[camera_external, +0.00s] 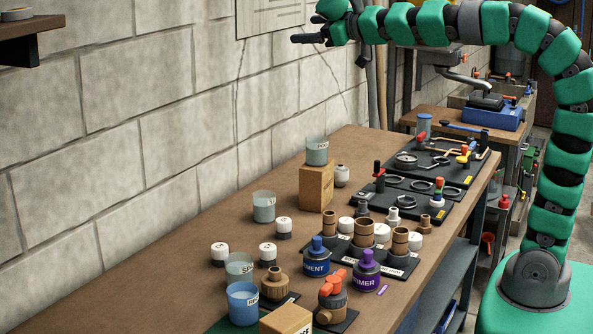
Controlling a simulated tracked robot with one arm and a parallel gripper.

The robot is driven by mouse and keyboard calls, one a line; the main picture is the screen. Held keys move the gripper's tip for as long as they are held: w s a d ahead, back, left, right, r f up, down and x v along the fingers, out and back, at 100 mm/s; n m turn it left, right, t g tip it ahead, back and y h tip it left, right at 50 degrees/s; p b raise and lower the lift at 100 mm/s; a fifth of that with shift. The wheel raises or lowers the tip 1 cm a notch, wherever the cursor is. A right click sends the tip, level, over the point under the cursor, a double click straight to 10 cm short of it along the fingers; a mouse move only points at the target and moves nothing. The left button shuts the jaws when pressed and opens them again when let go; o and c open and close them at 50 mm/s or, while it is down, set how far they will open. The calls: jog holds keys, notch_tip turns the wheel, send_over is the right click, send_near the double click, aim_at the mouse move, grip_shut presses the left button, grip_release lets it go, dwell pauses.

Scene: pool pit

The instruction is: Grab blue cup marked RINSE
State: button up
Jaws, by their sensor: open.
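The blue cup (243,304) stands upright near the front of the wooden bench.
A grey-green cup (239,267) stands just behind the blue cup. A cardboard box (287,321) is close at its right, with a valve (332,298) beyond. Blue and purple cans (317,262) stand nearby. Another cup (317,151) sits on a box (316,187). The bench's left front is clear.

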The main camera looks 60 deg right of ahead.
jog(key=w+a+f+n+y, duration=0.3)
jog(key=w+a+f, duration=0.15)
jog(key=f, duration=0.55)
jog(key=n+g+y, duration=0.7)
jog(key=g+y, duration=0.3)
jog(key=g, duration=0.2)
send_near(231, 299)
jog(key=shift+f+x, duration=0.15)
jog(key=shift+x, duration=1)
jog(key=shift+f+x, duration=0.2)
jog(key=shift+x, duration=1)
jog(key=shift+d, duration=0.2)
jog(key=c, duration=1.5)
jog(key=shift+o, duration=0.2)
